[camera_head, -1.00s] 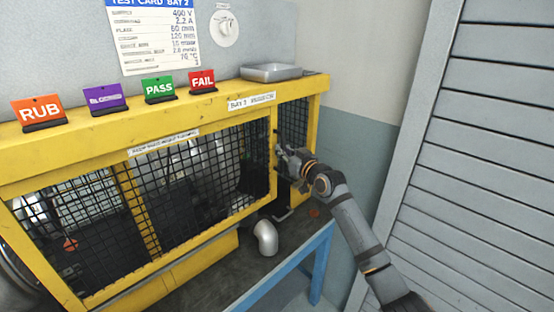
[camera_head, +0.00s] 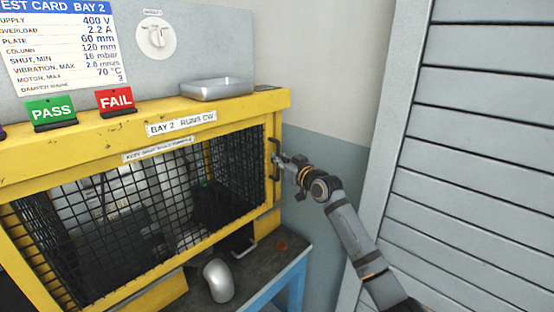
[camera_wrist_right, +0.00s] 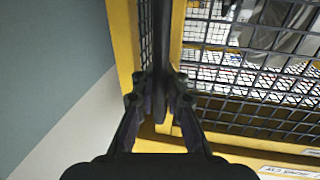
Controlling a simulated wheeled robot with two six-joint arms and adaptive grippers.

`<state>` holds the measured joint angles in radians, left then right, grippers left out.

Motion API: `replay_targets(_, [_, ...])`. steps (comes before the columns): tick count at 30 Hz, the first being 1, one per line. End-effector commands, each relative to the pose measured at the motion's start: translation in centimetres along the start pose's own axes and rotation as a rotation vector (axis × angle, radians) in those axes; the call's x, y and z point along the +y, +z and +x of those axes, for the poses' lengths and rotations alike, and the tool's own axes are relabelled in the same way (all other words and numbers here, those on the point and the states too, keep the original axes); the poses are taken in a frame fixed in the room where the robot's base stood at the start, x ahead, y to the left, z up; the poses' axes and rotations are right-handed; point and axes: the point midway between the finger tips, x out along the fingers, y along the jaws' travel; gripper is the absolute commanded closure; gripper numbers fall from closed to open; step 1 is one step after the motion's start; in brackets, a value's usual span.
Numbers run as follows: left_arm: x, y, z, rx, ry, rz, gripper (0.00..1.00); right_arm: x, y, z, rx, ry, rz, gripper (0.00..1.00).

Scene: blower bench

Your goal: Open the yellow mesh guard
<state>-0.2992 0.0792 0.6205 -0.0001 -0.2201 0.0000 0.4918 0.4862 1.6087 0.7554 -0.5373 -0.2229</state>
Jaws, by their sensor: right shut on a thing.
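The yellow mesh guard (camera_head: 273,196) has a yellow frame and black mesh across the front of the yellow enclosure. In the head view its right edge is close to the enclosure's right end. A dark upright handle (camera_head: 275,163) sits on that edge. My right gripper (camera_head: 279,160) is at the handle with its fingers closed. In the right wrist view the gripper (camera_wrist_right: 159,88) is shut around the dark handle bar (camera_wrist_right: 162,45), which partly hides the guard frame (camera_wrist_right: 174,40). Machine parts show dimly through the mesh. My left gripper is not in view.
A metal tray (camera_head: 217,88) and the PASS (camera_head: 51,110) and FAIL (camera_head: 115,101) signs stand on the enclosure's top beam (camera_head: 262,102). A silver pipe elbow (camera_head: 219,281) is on the bench below. A grey slatted panel (camera_head: 480,160) rises at right, beyond my arm.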

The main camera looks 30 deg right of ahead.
Motion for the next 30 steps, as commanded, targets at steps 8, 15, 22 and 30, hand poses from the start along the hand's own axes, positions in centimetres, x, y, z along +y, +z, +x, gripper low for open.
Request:
replay_targets(8, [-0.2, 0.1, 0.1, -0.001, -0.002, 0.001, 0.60, 0.1, 0.8, 0.0, -0.017, 0.002, -0.001, 0.87])
replay_targets(15, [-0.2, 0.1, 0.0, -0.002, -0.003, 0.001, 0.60, 0.1, 0.4, 0.0, -0.009, 0.001, -0.001, 0.65])
replay_targets(22, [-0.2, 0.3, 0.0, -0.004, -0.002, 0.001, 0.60, 0.1, 0.3, -0.2, -0.006, 0.001, -0.002, 0.65])
replay_targets(30, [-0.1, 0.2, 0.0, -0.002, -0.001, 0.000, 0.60, 0.2, 0.4, -4.8, -0.011, 0.002, -0.011, 0.65])
